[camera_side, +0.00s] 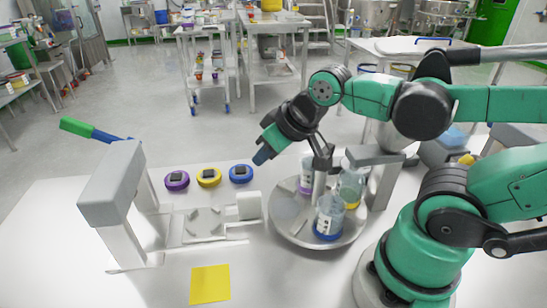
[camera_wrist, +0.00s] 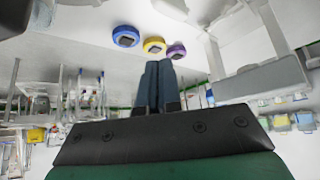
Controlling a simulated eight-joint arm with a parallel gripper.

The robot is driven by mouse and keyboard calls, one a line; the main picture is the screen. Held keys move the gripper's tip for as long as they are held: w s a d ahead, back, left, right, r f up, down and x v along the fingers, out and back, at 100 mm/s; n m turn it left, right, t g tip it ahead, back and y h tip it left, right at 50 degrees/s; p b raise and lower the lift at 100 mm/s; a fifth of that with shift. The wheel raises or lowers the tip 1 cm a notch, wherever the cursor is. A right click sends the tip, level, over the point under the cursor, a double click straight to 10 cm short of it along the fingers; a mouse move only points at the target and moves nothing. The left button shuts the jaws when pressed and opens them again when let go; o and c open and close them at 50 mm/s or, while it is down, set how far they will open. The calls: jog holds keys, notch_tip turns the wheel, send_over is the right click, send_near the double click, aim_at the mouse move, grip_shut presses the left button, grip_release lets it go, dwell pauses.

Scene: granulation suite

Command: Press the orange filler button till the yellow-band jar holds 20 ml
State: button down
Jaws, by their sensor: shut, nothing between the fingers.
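The jar that looks yellow-banded (camera_side: 350,192) stands on the right of a round metal tray (camera_side: 288,232); its level cannot be read. A purple-band jar (camera_side: 305,178) and a blue-band jar (camera_side: 329,218) stand on the same tray. A grey overhanging head on a post (camera_side: 376,156) is beside the yellow-band jar. I cannot make out an orange button for certain. My gripper (camera_side: 262,157) is shut and empty, in the air left of the tray and above the blue disc. Its closed fingers (camera_wrist: 159,72) show in the wrist view.
Purple (camera_side: 176,180), yellow (camera_side: 209,177) and blue (camera_side: 241,174) discs with dark tops lie on the table. A grey stand (camera_side: 112,185) is at left, a yellow square (camera_side: 210,284) at the front. A green-and-blue bar (camera_side: 92,131) projects behind the stand.

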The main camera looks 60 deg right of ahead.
jog(key=shift+d, duration=0.1)
dwell(0.7)
jog(key=s+d+m+g+h, duration=0.1)
jog(key=d+m+g+h, duration=0.3)
jog(key=d+m, duration=1.4)
jog(key=m+h, duration=0.4)
jog(key=shift+d+r+m+h, duration=0.3)
jog(key=shift+d+r+m, duration=0.05)
jog(key=shift+m, duration=0.05)
jog(key=shift+f, duration=0.15)
jog(key=shift+s+f, duration=0.1)
jog(key=shift+f, duration=4.15)
jog(key=shift+r, duration=0.1)
jog(key=shift+r, duration=2.4)
